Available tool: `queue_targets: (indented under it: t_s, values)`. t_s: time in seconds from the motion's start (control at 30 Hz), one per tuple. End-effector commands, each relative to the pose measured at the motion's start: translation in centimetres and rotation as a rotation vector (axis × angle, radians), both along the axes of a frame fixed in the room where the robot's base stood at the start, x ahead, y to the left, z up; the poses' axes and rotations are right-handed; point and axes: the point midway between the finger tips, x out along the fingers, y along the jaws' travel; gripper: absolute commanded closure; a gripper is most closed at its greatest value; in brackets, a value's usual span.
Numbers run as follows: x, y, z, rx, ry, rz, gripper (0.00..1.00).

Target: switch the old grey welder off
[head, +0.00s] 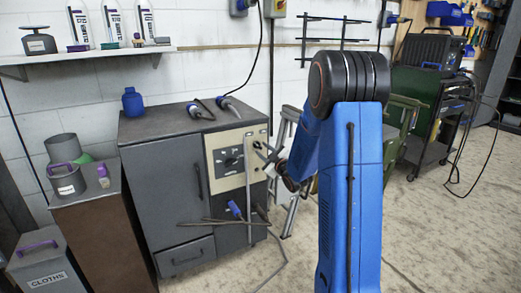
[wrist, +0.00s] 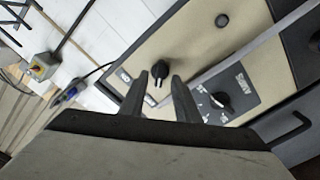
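My gripper (head: 263,151) is at the panel's right side. In the wrist view my gripper (wrist: 159,76) is open, with the black knob between its fingertips. I cannot tell whether the fingers touch the knob.
A round black knob (wrist: 222,20) is higher on the panel. Rods and a cable cross the cabinet's lower front. A cart with a machine (head: 428,50) is at right.

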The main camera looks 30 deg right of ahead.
Motion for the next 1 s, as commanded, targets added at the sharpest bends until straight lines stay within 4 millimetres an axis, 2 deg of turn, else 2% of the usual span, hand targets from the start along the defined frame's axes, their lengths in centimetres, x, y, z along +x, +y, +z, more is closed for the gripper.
queue_targets:
  t_s: [0.3, 0.6, 0.8, 1.0]
  values:
    - [-6.5, -0.1, 0.1, -0.001, 0.0, -0.001, 0.71]
    - [-11.9, -0.1, 0.0, -0.001, 0.0, -0.001, 0.71]
    - [-13.7, 0.0, 0.0, -0.001, 0.0, 0.0, 0.71]
    - [-14.1, 0.0, 0.0, -0.001, 0.001, 0.001, 0.71]
